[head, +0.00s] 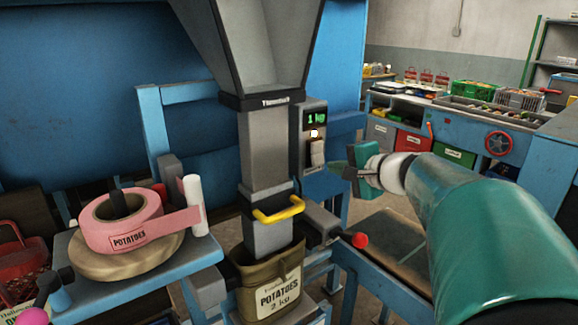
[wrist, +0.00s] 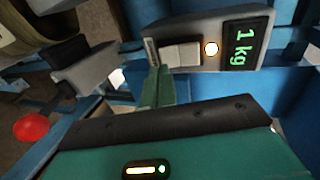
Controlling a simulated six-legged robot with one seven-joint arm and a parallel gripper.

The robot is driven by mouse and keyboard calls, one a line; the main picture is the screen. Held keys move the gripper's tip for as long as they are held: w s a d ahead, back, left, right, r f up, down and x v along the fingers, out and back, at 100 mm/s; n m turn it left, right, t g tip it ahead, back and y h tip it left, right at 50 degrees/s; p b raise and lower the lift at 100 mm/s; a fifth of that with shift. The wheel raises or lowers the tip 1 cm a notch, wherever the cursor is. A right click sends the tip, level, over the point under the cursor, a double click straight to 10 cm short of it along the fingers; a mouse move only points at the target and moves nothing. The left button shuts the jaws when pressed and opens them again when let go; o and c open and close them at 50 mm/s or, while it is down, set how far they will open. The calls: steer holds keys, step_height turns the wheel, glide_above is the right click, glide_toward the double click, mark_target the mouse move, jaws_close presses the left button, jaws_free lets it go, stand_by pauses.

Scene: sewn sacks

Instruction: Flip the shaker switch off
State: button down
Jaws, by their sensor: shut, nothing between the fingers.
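The pale rocker switch (head: 317,153) is on the front of a grey control box (head: 309,169), below a lit round lamp (head: 314,133) and a green "1 kg" display (head: 316,119). In the wrist view the switch (wrist: 182,55) lies left of the glowing lamp (wrist: 211,49) and the display (wrist: 244,46). My gripper (head: 337,167) is shut and empty, just right of and slightly below the switch in the head view. In the wrist view its fingertips (wrist: 153,72) are at the switch's left end. I cannot tell whether they touch it.
A hopper chute (head: 268,145) stands left of the box, with a yellow handle (head: 279,209) and an open potato sack (head: 268,280) below. A red ball knob (head: 359,240) sticks out under my gripper. A pink tape roll (head: 120,220) lies on the left shelf.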

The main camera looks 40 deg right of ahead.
mark_target(318, 153)
steer(key=x, duration=0.3)
steer(key=shift+w, duration=0.15)
steer(key=shift+w+f, duration=0.45)
steer(key=shift+w, duration=0.05)
steer(key=shift+s+r, duration=0.1)
steer(key=shift+r, duration=0.15)
